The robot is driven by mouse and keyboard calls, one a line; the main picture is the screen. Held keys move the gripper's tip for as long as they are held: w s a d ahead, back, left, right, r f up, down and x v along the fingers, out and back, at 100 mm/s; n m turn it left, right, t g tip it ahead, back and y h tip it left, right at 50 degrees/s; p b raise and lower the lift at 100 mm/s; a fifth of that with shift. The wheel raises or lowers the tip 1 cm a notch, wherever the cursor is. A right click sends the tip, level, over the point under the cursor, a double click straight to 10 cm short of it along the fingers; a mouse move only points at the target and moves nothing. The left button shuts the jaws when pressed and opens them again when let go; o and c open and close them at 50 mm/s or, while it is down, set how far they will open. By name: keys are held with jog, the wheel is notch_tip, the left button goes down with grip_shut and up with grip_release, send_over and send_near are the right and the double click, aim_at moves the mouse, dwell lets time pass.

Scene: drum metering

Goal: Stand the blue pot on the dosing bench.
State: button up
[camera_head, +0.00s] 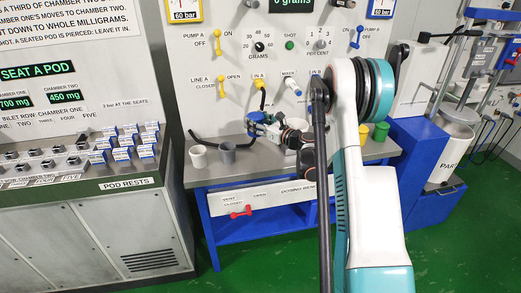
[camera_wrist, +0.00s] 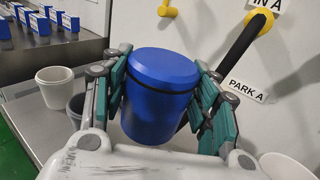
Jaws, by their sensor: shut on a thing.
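The blue pot (camera_wrist: 162,95) is a lidded cylinder with a dark band below its lid. In the wrist view it sits between the green finger pads of my gripper (camera_wrist: 163,100), which is shut on it from both sides. In the head view my gripper (camera_head: 267,123) is over the back of the dosing bench (camera_head: 245,174), near the wall panel. The blue pot (camera_head: 257,116) shows there only as a small, partly hidden patch. It appears to be above the bench top; its base is not clear.
A white pot (camera_head: 198,155) and a grey pot (camera_head: 227,153) stand on the bench's left. Yellow (camera_head: 363,131) and green (camera_head: 381,131) pots stand right of my arm. A black hose (camera_head: 215,141) runs behind. Another white pot (camera_wrist: 287,167) is close at the wrist view's lower right.

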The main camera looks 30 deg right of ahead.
notch_tip(320, 180, down, 12)
jog(key=b, duration=0.3)
jog(key=shift+r+b, duration=0.1)
jog(key=shift+b, duration=0.3)
jog(key=o, duration=1.2)
jog(key=p+v, duration=0.2)
jog(key=v, duration=1)
